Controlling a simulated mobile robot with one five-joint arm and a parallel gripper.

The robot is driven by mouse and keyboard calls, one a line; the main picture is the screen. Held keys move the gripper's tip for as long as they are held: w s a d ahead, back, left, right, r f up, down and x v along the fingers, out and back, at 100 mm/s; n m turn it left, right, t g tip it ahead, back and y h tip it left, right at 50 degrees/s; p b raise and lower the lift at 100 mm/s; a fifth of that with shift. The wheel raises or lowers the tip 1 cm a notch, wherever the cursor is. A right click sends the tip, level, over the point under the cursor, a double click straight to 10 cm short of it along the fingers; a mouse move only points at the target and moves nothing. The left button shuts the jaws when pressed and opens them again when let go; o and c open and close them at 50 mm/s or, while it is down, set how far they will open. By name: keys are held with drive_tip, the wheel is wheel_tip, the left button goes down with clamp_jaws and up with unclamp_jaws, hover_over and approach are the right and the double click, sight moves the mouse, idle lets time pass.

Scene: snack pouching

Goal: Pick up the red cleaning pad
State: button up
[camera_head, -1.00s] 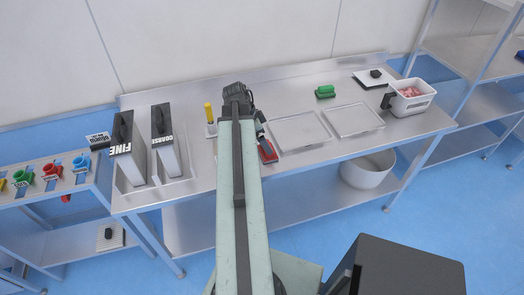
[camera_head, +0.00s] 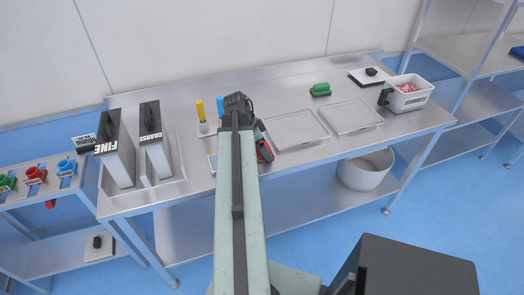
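My gripper (camera_head: 261,136) is at the pad, mostly hidden behind the arm's end. Its dark fingers reach down to the pad and seem to touch it. I cannot tell whether they are closed on it, or whether the pad is clear of the table.
Two shallow metal trays (camera_head: 296,130) (camera_head: 351,117) lie to the right. A green pad (camera_head: 320,89) stands behind them. A white tub (camera_head: 408,94) is at the far right. Bins marked FINE (camera_head: 117,153) and COARSE (camera_head: 157,149) stand left. Yellow (camera_head: 201,110) and blue (camera_head: 220,106) handles stand behind my arm.

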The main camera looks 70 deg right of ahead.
drive_tip(key=c, duration=0.5)
wheel_tip(320, 180, up, 10)
drive_tip(key=p, duration=1)
drive_tip(key=shift+r, duration=0.15)
